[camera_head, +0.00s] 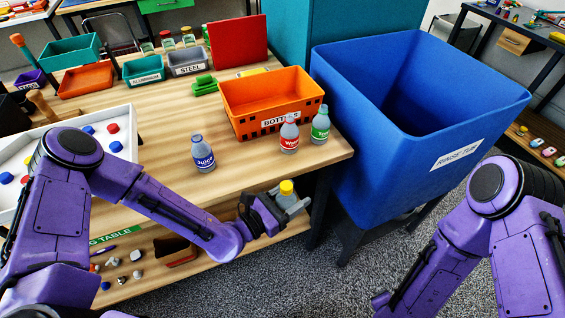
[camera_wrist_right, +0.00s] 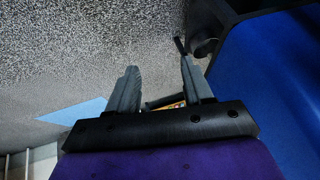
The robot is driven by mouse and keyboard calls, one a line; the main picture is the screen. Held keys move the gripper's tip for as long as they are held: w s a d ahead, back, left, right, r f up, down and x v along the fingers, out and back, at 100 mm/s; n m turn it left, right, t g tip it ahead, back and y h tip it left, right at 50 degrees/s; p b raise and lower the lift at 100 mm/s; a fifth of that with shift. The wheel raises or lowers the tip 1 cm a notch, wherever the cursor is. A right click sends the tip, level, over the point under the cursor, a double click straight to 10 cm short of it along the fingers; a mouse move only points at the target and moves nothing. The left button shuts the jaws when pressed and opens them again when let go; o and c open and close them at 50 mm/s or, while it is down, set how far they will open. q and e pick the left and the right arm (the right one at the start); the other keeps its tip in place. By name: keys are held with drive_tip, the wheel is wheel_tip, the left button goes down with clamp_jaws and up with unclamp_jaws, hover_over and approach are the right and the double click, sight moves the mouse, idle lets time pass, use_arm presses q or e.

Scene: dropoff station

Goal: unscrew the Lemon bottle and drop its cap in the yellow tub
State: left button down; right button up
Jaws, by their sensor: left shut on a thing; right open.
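A bottle with a yellow cap (camera_head: 287,187), likely the Lemon bottle, is held by my left gripper (camera_head: 283,202) near the table's front edge. The gripper is shut on the bottle's body below the cap, and the fingers hide its label. The cap is on the bottle, which looks roughly upright. My right gripper (camera_wrist_right: 158,78) shows in the right wrist view, open and empty above the grey floor. No yellow tub shows clearly; only a small pale yellow thing (camera_head: 252,71) is partly visible behind the orange bin.
An orange bin (camera_head: 240,119) labelled BOTTLES stands on the table. A blue-capped bottle (camera_head: 202,154), a red-capped bottle (camera_head: 289,135) and a green-capped bottle (camera_head: 320,125) stand nearby. A white tray (camera_head: 125,122) holds red and blue caps. A large blue rinse tub (camera_head: 385,165) stands right.

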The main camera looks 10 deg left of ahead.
drive_tip(key=w+a+r+m+t+h, duration=0.1)
drive_tip(key=w+a+r+m, duration=0.35)
drive_tip(key=w, duration=0.25)
drive_tip(key=w+a+r+m+t, duration=0.1)
drive_tip(key=w+a+r+m, duration=0.2)
drive_tip(key=w+m, duration=0.3)
drive_tip(key=w+a+r+m+h, duration=0.1)
drive_tip(key=w+a+r+m, duration=0.3)
drive_tip(key=w, duration=0.3)
wheel_tip(320, 180, up, 25)
drive_tip(key=m+g+y, duration=0.5)
drive_tip(key=m+g, duration=0.2)
drive_tip(key=m, duration=2.8)
hover_over(284, 184)
drive_tip(key=shift+f, duration=0.2)
drive_tip(key=shift+m, duration=0.25)
wheel_tip(284, 184, down, 8)
drive_tip(key=shift+r, duration=0.2)
clamp_jaws()
